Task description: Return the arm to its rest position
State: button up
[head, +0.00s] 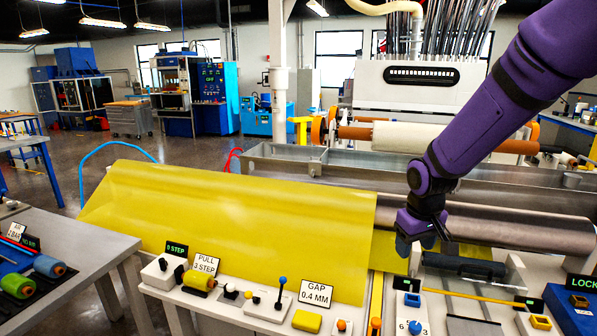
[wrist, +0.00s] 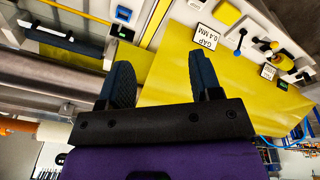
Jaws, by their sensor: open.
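My purple arm reaches in from the upper right in the head view. My gripper (head: 418,238) hangs over the bench, close to the right edge of a large yellow sheet (head: 230,225). In the wrist view, the two dark fingers of my gripper (wrist: 160,85) stand apart with nothing between them. The yellow sheet (wrist: 225,95) shows behind and to the right of the fingers. I cannot tell how far the fingertips are from the surface beneath.
A metal trough (head: 330,160) and a long grey roller (head: 500,222) lie behind my gripper. Control panels with knobs, a GAP sign (head: 315,293) and a LOCK display (head: 581,283) line the front. A side table (head: 70,250) stands at left. Open air lies above the sheet.

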jog(key=s+d+r+m+t, duration=0.2)
jog(key=s+d+r, duration=0.1)
jog(key=s+r, duration=1.2)
jog(key=s, duration=0.4)
jog(key=s+d+r+m+t, duration=0.1)
jog(key=s+r, duration=0.2)
jog(key=s, duration=0.4)
jog(key=shift+s+d+r+m, duration=0.15)
jog(key=shift+r+m, duration=0.15)
jog(key=shift+r, duration=0.05)
dwell(0.5)
